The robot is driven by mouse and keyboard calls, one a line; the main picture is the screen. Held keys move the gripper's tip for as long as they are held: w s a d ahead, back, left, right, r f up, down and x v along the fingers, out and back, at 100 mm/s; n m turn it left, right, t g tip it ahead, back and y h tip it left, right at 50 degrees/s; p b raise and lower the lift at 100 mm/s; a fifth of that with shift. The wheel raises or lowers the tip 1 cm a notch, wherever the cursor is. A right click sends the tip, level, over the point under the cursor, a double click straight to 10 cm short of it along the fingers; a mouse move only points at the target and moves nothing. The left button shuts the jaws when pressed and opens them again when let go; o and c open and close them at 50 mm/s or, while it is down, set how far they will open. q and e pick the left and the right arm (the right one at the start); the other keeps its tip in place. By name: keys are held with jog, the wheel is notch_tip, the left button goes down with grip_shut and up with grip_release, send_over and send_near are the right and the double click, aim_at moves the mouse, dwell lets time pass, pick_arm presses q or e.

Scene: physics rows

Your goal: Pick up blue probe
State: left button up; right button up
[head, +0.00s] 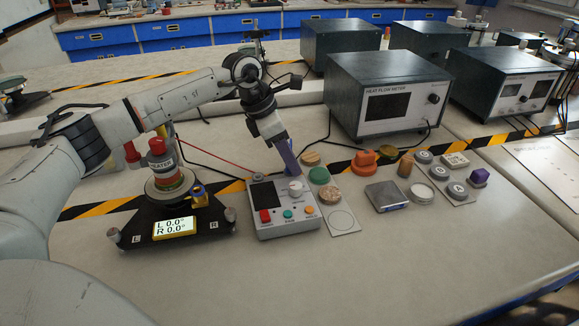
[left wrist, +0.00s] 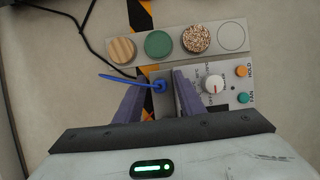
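The blue probe (left wrist: 160,86) shows in the left wrist view as a small blue piece with a thin blue stem or lead running left from it. It is at the edge of the white control box (head: 283,207), beside its dial. My left gripper (head: 289,170) points down at the far edge of that box in the head view. In the left wrist view its two purple fingers (left wrist: 158,92) are apart, one on each side of the probe, with gaps visible. The probe is hidden behind the fingers in the head view. My right gripper is not in view.
A strip of round samples (head: 330,196) lies right of the box. A black-based stand with a lit display (head: 175,228) is close on the left. The heat flow meter (head: 385,98) stands behind. Cables cross the bench; the front bench is clear.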

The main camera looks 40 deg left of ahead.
pick_arm(q)
grip_shut()
